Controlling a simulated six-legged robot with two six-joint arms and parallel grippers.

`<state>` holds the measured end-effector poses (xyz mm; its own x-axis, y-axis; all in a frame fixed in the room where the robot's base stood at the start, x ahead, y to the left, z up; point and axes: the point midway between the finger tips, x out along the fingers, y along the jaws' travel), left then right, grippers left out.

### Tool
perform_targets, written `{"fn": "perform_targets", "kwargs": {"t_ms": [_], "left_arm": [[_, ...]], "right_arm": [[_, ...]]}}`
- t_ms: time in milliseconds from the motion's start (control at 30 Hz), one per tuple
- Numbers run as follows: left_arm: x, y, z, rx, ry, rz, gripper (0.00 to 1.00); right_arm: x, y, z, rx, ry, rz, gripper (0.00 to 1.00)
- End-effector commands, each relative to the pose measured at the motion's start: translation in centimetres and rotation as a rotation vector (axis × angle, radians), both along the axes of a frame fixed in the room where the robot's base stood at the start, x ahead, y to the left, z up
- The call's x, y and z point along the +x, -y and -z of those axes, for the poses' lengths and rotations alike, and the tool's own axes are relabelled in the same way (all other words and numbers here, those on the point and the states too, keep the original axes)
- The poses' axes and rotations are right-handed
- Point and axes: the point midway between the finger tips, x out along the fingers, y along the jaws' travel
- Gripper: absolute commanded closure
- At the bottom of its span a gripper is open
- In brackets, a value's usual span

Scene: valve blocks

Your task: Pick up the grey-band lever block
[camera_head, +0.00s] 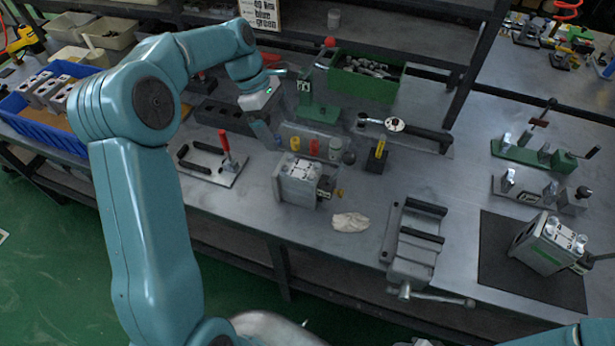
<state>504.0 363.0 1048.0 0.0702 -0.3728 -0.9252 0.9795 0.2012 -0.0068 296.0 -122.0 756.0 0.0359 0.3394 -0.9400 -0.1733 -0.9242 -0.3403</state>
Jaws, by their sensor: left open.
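A grey valve block (296,183) stands on the metal bench near the middle, with a dark fitting and a small brass part on its right side. Another grey block (540,244) lies on a dark mat (497,268) at the right, with a dark lever-like bar reaching to the right edge. My right gripper is out of view.
A blue crate (60,131) at the left holds several grey blocks. A red-handled clamp plate (217,172), a white cloth (350,222) and a vise (412,245) surround the middle block. A green bin (362,84) and a shelf post stand behind.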

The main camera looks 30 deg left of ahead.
Motion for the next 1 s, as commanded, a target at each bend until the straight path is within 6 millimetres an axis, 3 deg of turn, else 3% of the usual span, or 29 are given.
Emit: {"fn": "perform_targets", "kwargs": {"t_ms": [400, 733, 1000], "left_arm": [[-0.3, 3.3, 7.8, -0.002, -0.004, 0.001, 0.06], [0.0, 4.6, 10.8, -0.002, -0.004, 0.001, 0.06], [0.3, 6.1, 14.5, -0.001, -0.003, 0.000, 0.06]], "right_arm": [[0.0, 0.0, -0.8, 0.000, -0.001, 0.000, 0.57], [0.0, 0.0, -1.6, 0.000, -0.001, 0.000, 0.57], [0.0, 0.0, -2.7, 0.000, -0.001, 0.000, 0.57]]}}
